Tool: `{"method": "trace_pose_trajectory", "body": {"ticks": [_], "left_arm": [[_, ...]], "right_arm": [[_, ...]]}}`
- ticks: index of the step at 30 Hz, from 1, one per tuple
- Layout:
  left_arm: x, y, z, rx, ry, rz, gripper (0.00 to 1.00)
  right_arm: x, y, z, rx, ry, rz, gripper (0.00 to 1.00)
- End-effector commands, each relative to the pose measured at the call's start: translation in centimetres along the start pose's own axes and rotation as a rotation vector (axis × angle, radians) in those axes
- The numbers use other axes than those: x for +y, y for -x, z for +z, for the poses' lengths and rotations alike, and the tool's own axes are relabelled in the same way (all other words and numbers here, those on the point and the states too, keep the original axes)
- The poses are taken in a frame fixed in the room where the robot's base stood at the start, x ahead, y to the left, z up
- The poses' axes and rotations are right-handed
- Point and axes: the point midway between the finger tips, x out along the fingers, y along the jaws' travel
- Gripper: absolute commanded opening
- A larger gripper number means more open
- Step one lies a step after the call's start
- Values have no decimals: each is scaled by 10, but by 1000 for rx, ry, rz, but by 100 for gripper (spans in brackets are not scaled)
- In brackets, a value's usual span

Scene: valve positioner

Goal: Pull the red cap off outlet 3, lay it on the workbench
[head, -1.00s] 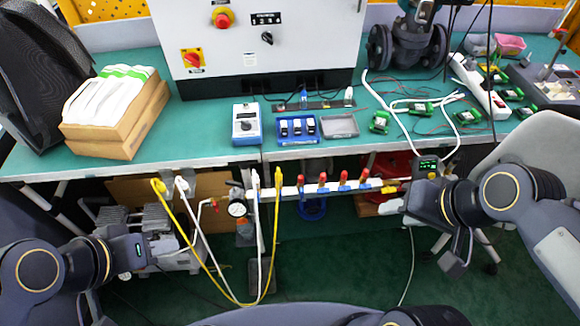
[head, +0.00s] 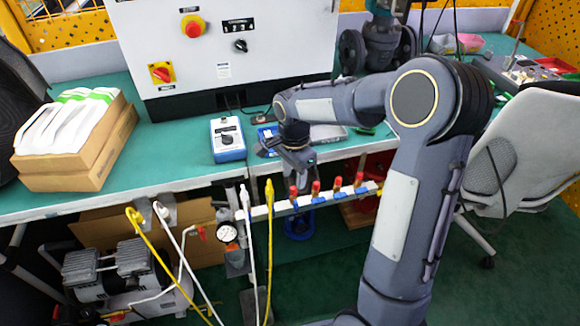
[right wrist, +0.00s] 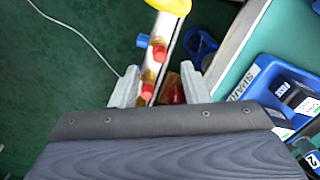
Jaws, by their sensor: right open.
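Several red caps sit in a row on the white manifold bar (head: 327,197) below the bench's front edge. The leftmost cap (head: 293,192) is closest to the yellow hose; no outlet numbers are readable. My right gripper (head: 297,165) is above the left end of this row. In the right wrist view its two fingers (right wrist: 158,88) are apart. One red cap (right wrist: 148,91) appears between them and another (right wrist: 159,53) just beyond, towards the yellow hose; contact cannot be told. The green workbench (head: 172,150) is behind and above the manifold. My left gripper is out of view.
White and yellow hoses (head: 269,235) hang left of the caps. A grey chair (head: 520,160) stands right. The bench's front strip between the boxes is clear.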

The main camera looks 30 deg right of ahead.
Motion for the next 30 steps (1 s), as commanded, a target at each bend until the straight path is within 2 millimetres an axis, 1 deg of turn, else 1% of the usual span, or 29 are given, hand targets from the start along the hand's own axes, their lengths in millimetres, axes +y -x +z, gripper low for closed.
{"method": "trace_pose_trajectory", "body": {"ticks": [1,7,12,19,20,28,29,30], "left_arm": [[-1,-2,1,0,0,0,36],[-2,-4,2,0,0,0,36],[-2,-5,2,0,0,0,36],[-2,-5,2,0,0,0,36],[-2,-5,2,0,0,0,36],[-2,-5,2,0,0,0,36],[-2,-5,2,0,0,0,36],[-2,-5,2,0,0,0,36]], "right_arm": [[1,-11,0,-1,0,4,41],[0,-34,0,-1,0,1,41],[0,-42,0,-1,1,-1,41],[0,-42,0,-1,1,-1,41],[0,-42,0,-1,1,-1,39],[0,-42,0,-1,1,-1,4],[0,-42,0,-1,1,-1,0],[0,-42,0,-1,1,-1,0]]}}
